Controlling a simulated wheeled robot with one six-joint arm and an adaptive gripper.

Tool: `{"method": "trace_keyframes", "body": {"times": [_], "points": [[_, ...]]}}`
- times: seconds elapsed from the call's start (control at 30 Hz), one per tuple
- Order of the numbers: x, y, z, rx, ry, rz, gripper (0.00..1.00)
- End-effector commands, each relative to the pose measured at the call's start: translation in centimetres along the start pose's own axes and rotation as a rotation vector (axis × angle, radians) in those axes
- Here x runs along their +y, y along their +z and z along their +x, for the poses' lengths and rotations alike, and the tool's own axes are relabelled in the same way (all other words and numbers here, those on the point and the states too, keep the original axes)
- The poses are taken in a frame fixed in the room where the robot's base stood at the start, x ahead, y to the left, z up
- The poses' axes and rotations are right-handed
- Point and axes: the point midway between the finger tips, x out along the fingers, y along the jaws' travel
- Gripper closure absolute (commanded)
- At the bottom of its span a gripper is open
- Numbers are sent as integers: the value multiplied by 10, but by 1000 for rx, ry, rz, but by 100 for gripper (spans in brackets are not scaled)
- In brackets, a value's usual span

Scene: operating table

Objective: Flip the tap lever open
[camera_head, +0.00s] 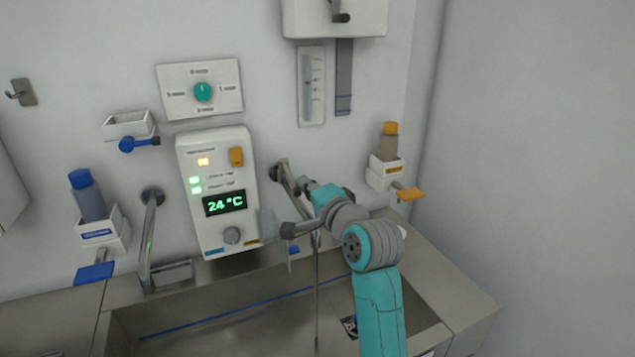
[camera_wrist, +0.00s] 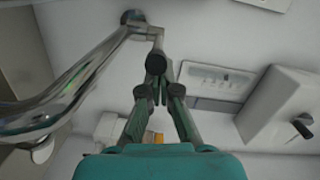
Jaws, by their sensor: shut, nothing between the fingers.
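The tap (camera_head: 283,172) nearest my gripper is a grey metal pipe fixed to the wall right of the control panel. In the wrist view its shiny pipe (camera_wrist: 70,92) runs from a round wall mount toward the lower left. A thin metal lever (camera_wrist: 157,38) reaches from that mount to just ahead of my fingertips. My gripper (camera_wrist: 157,82) is shut and empty, with its dark fingertips close to the lever's end; I cannot tell whether they touch. In the head view my gripper (camera_head: 304,184) is beside the tap, partly hidden by my wrist.
A second tap (camera_head: 148,245) stands left of the control panel (camera_head: 211,155). A blue-capped bottle (camera_head: 88,198) and an orange-capped bottle (camera_head: 386,145) sit in wall holders. A dispenser (camera_head: 315,20) hangs above. The steel basin (camera_head: 230,315) lies below, and the right wall is bare.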

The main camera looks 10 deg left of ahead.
Motion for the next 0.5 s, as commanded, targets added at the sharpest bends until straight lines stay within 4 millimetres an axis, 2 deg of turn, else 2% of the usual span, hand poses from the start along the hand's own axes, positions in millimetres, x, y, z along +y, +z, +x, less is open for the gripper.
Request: {"method": "trace_keyframes", "body": {"times": [0.03, 0.5], "points": [[-2, 7, 1, 22, 4, 0, 100], [-8, 42, 10, 23, 6, 1, 100]]}}
